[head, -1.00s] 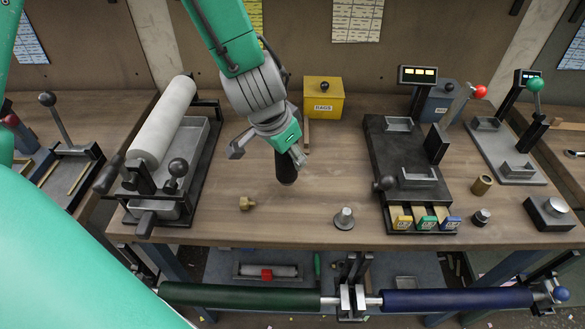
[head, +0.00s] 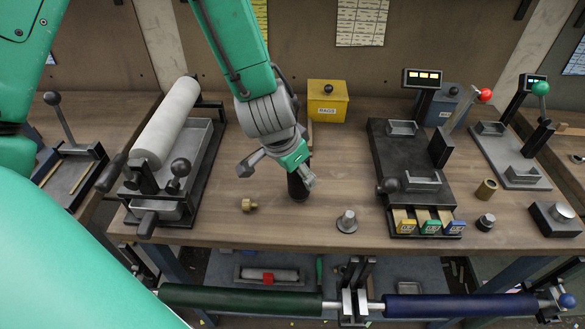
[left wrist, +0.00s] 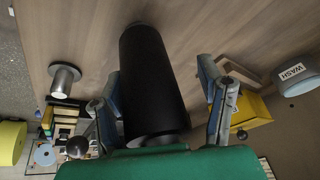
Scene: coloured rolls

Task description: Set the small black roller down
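The small black roller (head: 297,187) stands upright on the wooden table, in the middle of the head view. Its upper part is hidden behind my left gripper (head: 282,172). In the left wrist view the black roller (left wrist: 150,80) lies between the two fingers of my left gripper (left wrist: 160,82), its near end close to the palm. The fingers are spread. A gap shows between the roller and the right-hand finger; the left-hand finger is very close to it, and contact there is unclear. My right gripper is not in view.
A brass nut (head: 249,205) and a grey flanged peg (head: 347,221) stand near the roller. A tray with a grey roller (head: 167,124) is to the left, a black fixture (head: 392,155) to the right and a yellow box (head: 327,101) behind. Bare table lies around the roller.

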